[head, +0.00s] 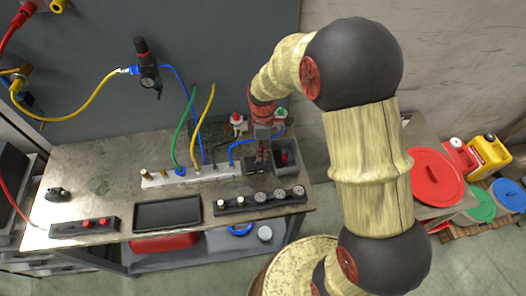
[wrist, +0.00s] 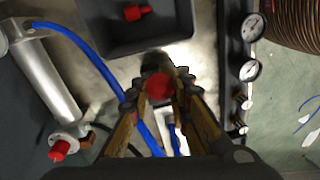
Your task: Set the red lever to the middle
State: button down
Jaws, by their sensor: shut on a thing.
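In the wrist view my gripper (wrist: 160,88) is shut on a round red end, which looks like the knob of the red lever (wrist: 159,87). The jaws press on it from both sides. A dark part lies just beyond the knob, and the lever's shaft and its angle are hidden. In the head view my gripper (head: 263,152) points down at the right part of the bench, beside the grey bin. The lever cannot be made out there behind the fingers.
The grey bin (wrist: 188,42) holds a small red part (wrist: 132,12). A gauge strip (head: 260,201) lies in front. A silver cylinder (wrist: 45,85) with a red tip and a blue hose (wrist: 85,58) lie close by. A black tray (head: 168,214) stands farther left.

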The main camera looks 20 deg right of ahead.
aim_at(254, 162)
jog(key=shift+a+r+h+p, duration=0.35)
jog(key=shift+a+h+p, duration=0.6)
jog(key=shift+p, duration=0.25)
jog(key=shift+w+a+r+h+p, duration=0.15)
jog(key=shift+a+h+p, duration=0.1)
jog(key=shift+p, duration=0.2)
jog(key=shift+w+a+p, duration=0.15)
jog(key=shift+a+p, duration=0.15)
jog(key=shift+a, duration=0.15)
jog(key=c, duration=1.9)
grip_release()
jog(key=shift+a, duration=0.2)
jog(key=shift+o, duration=1.3)
jog(key=shift+d, duration=0.1)
jog(key=v, duration=1.1)
jog(key=shift+r, duration=0.35)
jog(key=shift+w, duration=0.1)
